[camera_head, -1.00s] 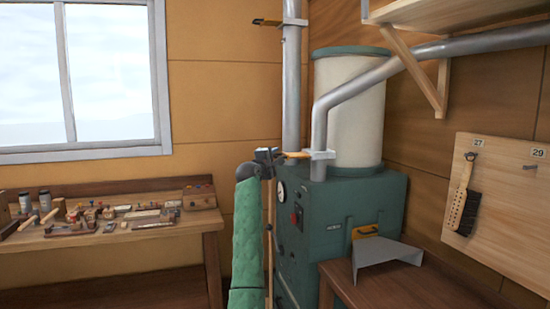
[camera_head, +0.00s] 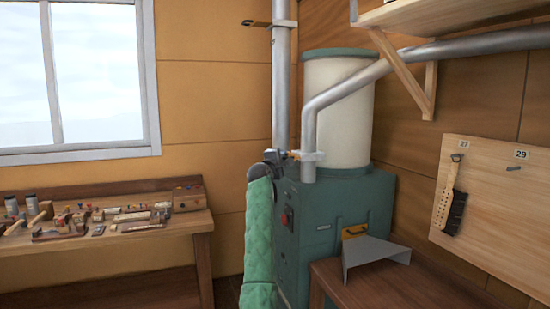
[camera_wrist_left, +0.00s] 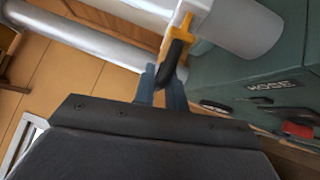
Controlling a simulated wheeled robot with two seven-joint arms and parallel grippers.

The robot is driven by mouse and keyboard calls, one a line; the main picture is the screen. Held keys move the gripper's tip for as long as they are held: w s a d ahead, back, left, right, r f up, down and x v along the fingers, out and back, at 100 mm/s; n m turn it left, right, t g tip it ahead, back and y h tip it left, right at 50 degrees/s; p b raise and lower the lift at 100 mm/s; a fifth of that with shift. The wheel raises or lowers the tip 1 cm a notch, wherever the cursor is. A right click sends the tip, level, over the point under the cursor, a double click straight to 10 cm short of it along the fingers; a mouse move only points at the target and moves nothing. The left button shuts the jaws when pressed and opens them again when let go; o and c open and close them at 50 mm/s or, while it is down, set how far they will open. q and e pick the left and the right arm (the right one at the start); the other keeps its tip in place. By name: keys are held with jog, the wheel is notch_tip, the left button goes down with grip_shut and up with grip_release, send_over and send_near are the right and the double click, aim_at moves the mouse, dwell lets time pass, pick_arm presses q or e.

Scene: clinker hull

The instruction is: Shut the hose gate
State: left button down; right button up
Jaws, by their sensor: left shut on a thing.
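The hose gate (camera_head: 313,156) is a pale collar low on the bent grey pipe above the green machine. Its yellow slide shows as a short piece left of the collar. In the left wrist view the yellow slide (camera_wrist_left: 185,25) ends in a black grip. My left gripper (camera_head: 279,157), on the green quilted arm, is at the left end of this handle. In the wrist view its blue-grey fingers (camera_wrist_left: 162,82) are shut on the black grip. How far the slide is in the collar is hard to tell. My right gripper is in no view.
The green machine (camera_head: 345,230) stands behind a wooden bench with a grey metal scoop (camera_head: 375,253). A tool-covered workbench (camera_head: 100,235) is at left. A brush (camera_head: 450,205) hangs on a board at right.

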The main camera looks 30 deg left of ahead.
pick_arm(q)
jog(key=shift+r, duration=0.2)
jog(key=c, duration=1.5)
grip_release()
jog(key=shift+w+d, duration=0.1)
jog(key=shift+w, duration=0.05)
jog(key=shift+f, duration=0.1)
jog(key=shift+f, duration=0.1)
